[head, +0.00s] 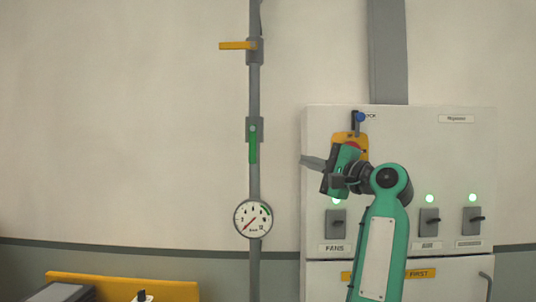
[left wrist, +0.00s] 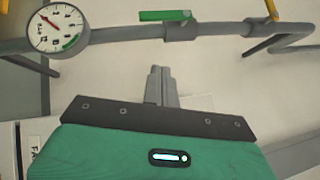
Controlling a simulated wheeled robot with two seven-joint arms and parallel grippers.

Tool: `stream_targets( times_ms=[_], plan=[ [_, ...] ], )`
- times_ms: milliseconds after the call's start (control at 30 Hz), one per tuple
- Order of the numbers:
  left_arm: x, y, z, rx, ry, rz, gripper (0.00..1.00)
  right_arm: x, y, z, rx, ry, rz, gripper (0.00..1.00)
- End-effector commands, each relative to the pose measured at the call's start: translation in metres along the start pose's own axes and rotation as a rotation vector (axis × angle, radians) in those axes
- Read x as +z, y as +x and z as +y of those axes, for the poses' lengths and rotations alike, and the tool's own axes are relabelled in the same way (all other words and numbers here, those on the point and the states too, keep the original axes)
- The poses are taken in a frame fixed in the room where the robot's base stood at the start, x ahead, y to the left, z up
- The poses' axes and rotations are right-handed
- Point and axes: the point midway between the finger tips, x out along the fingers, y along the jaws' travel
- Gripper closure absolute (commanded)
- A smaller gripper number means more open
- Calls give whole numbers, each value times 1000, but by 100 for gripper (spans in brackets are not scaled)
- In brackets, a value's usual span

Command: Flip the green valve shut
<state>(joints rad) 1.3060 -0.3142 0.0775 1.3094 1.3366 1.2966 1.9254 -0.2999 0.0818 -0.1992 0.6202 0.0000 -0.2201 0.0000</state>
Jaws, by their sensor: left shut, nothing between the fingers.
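The green valve handle (head: 253,147) is on the vertical grey pipe at the middle of the head view. It points straight down, in line with the pipe. In the left wrist view the green handle (left wrist: 165,15) lies along the pipe near the top edge. My left gripper (head: 308,161) is to the right of the handle and a little lower, apart from it, in front of the cabinet's left edge. Its fingers point left. In the left wrist view its fingers (left wrist: 160,70) are together with nothing between them. My right gripper is not in view.
A yellow valve handle (head: 236,45) sticks out left, higher on the pipe (head: 255,90). A round gauge (head: 253,218) sits below the green valve. A white cabinet (head: 400,125) with switches and green lamps stands at right. The wall left of the pipe is clear.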

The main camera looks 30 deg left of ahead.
Motion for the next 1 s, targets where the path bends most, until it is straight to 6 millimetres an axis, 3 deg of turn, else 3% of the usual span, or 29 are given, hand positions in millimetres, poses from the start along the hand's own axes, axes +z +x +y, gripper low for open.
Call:
stream_targets(
  times_ms=[200, 700, 867, 1000],
  plan=[
    [7, -10, -18, 151, -154, 28, 100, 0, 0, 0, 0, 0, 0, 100],
    [9, -13, -21, 192, -189, 32, 100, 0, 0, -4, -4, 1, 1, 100],
    [8, 0, -21, 191, -189, 30, 100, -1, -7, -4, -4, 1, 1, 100],
    [8, 26, -17, 192, -187, 27, 100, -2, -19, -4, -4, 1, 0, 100]
  ],
)
